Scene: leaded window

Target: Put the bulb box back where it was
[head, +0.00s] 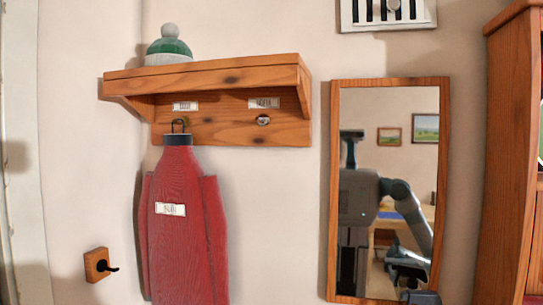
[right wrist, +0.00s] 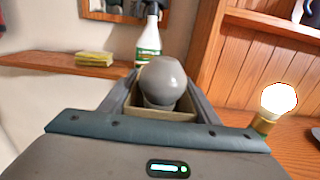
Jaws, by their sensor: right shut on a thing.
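The bulb box (right wrist: 168,115) shows in the right wrist view as a pale open-topped box with a grey round bulb (right wrist: 164,80) standing up out of it. My right gripper (right wrist: 161,76) is shut on the box, with one finger along each side. The bulb hides part of the box, and I cannot tell whether its underside touches anything. The box is not seen directly in the head view. My left gripper is in neither view.
In the right wrist view, a spray bottle (right wrist: 149,45) stands beyond the box, yellow sponges (right wrist: 95,58) lie on a wooden shelf (right wrist: 50,65), and a lit bulb (right wrist: 278,98) stands at right. The head view shows a coat shelf (head: 215,78), red garment (head: 180,240) and mirror (head: 334,200).

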